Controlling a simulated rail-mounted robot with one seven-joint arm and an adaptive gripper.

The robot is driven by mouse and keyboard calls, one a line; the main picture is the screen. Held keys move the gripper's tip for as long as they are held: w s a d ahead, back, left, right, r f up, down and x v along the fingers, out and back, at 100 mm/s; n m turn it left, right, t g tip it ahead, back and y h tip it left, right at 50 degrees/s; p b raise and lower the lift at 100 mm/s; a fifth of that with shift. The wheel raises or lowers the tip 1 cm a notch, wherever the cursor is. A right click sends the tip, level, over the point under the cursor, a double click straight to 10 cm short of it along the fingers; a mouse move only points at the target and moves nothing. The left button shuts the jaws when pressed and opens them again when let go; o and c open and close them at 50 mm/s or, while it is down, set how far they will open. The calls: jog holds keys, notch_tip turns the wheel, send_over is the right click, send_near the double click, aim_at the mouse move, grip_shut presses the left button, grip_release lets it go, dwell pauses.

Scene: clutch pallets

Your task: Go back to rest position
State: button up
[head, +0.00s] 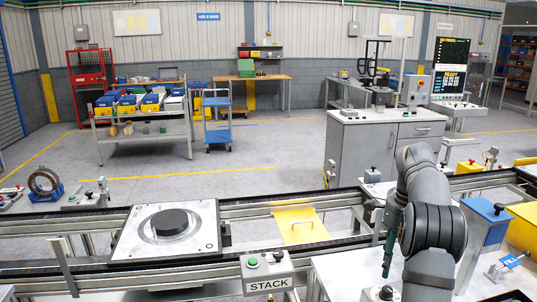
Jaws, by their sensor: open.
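My arm rises at the right of the head view and bends over at the top. My gripper (387,268) appears as a narrow dark teal shape hanging down beside the arm, seen nearly edge-on. It is open, and I see nothing held in it. Its tips are over the pale bench top (345,272), in front of the conveyor; how far above cannot be told. A pale pallet (125,243) with a black disc (171,222) sits on the conveyor at the left, well apart from my gripper.
A STACK button box (267,271) stands at the front. A blue-topped box (484,222) stands right of my arm. A grey cabinet (355,150) is behind the conveyor.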

aim_at(388, 289)
notch_tip(388, 289, down, 9)
jog(key=shift+r, duration=0.1)
dwell(0.5)
